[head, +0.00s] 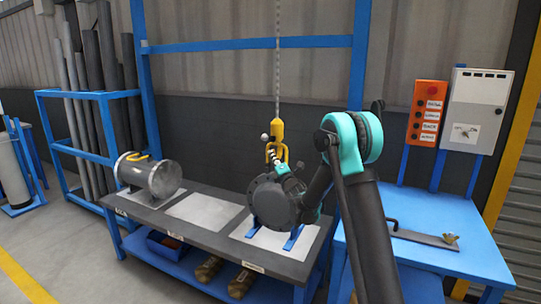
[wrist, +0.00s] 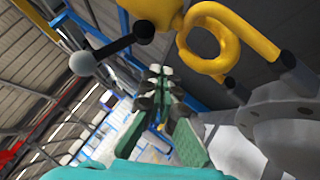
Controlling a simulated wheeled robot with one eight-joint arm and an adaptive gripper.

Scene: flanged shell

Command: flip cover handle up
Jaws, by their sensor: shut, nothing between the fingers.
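The dark grey flanged shell (head: 275,202) stands on blue supports on the bench, its round cover facing forward; the flange edge shows at right in the wrist view (wrist: 285,125). A yellow hook (head: 277,140) hangs from a chain just above the shell; yellow curved metal also shows at the top of the wrist view (wrist: 212,67). A bar with a pale ball (wrist: 82,64) and a black end lies left of it; a grey ball (head: 265,138) shows beside the hook. I cannot tell which part is the cover handle. My gripper (head: 277,163) is shut and empty, close to the shell's top; its fingers (wrist: 155,85) point between ball and flange.
A grey cylinder (head: 150,177) with a yellow handle lies at the bench's left. A bare light plate (head: 205,209) is between it and the shell. A blue table (head: 440,235) with a flat bar is at right. The chain (head: 277,70) hangs overhead.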

